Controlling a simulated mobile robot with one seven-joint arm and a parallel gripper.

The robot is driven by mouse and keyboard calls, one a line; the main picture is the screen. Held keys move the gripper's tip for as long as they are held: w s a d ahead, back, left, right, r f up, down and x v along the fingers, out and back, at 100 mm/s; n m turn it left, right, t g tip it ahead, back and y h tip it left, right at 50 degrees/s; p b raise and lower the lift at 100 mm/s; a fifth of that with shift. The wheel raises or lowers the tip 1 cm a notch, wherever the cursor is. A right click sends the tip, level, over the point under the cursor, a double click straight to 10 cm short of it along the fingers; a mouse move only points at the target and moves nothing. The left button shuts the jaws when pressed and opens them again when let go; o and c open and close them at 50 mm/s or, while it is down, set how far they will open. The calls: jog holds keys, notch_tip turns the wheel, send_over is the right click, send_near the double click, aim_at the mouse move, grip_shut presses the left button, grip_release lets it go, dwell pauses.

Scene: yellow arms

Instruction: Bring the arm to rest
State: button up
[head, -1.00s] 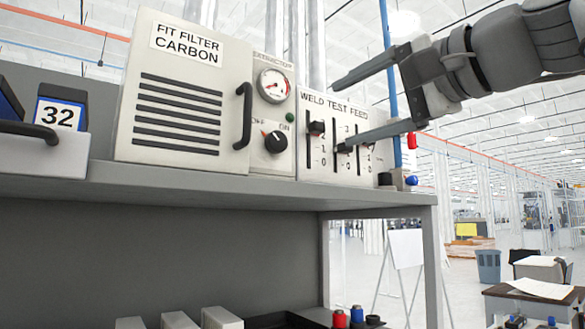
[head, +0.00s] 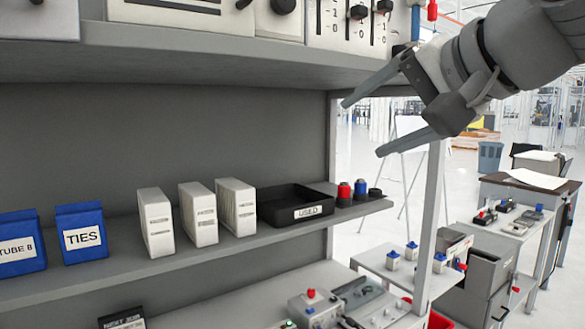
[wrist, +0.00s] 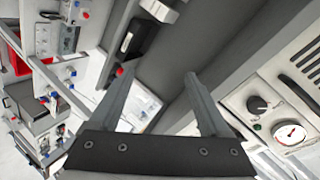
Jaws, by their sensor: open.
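My gripper (head: 362,128) is at the upper right of the head view, in front of the right end of the shelf unit. Its two fingers are spread apart and point left, with nothing between them. In the wrist view, my gripper (wrist: 150,88) also shows open and empty, with the shelf unit's edge and post behind it. The fingers appear apart from the shelves.
The upper shelf (head: 200,62) carries control panels. The middle shelf (head: 110,262) holds blue boxes, white cartons (head: 204,214) and a black USED tray (head: 290,222). A grey post (head: 430,220) stands below my gripper. Side tables (head: 510,220) stand at right.

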jog(key=s+d+f+n+g+h, duration=0.1)
jog(key=s+f, duration=0.3)
jog(key=f, duration=0.7)
jog(key=s+d+f+n+g+h, duration=0.1)
jog(key=s+f+n+g+h, duration=0.2)
jog(key=f, duration=0.9)
jog(key=s+d+f+n+g+h, duration=0.1)
jog(key=s+f, duration=0.3)
jog(key=f, duration=0.7)
jog(key=shift+s+d+f+n+g+h, duration=0.25)
jog(key=shift+s+d+n+g+h, duration=0.2)
jog(key=shift+n+g, duration=0.3)
jog(key=shift+w+a, duration=0.1)
